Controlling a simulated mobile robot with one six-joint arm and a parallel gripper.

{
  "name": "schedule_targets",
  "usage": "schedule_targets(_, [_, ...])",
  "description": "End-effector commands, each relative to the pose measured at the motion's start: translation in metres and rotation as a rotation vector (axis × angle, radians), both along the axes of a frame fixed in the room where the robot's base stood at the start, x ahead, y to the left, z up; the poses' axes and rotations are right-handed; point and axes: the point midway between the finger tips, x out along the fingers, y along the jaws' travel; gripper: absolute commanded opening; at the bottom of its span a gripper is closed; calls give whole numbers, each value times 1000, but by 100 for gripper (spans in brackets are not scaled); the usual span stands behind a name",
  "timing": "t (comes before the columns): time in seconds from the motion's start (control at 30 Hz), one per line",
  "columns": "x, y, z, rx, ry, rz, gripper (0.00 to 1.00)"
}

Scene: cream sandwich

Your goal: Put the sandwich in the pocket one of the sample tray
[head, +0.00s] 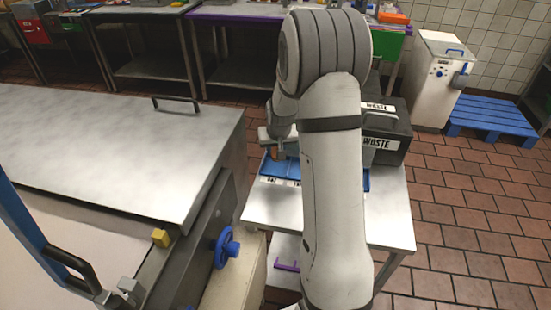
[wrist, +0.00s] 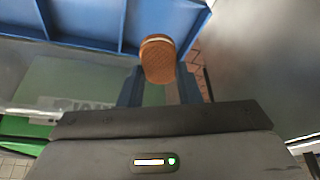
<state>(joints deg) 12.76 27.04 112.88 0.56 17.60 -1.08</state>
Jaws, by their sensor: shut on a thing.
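The cream sandwich (wrist: 158,58) is brown, with a pale cream line near its top edge in the wrist view. My gripper (wrist: 160,75) is shut on it, one finger on each side. The blue sample tray (wrist: 80,43) spans the top left of the wrist view, with dividers between its pockets; the sandwich overlaps its right part in the picture. I cannot tell which pocket is nearest or how high the sandwich is. In the head view the tray (head: 268,168) lies on a steel table, partly hidden by my arm, with white labels along its front.
A dark bin marked WASTE (head: 392,135) stands at the table's back right. The steel table (head: 390,215) has bare room at the right and front left. A large steel-topped machine (head: 110,140) with a blue handwheel (head: 226,247) stands at the left.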

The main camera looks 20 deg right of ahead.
Motion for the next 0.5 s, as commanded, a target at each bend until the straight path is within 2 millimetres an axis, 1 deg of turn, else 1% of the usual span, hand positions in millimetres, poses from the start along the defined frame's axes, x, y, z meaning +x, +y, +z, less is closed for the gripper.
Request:
schedule_targets(0.13, [0, 1, -12, 0, 1, 2, 10])
schedule_targets(0.3, [0, 2, -39, 0, 3, 3, 10])
schedule_targets(0.4, [0, 2, -49, 0, 2, 3, 10])
schedule_targets(0.5, [1, 2, -51, 0, -1, 3, 10])
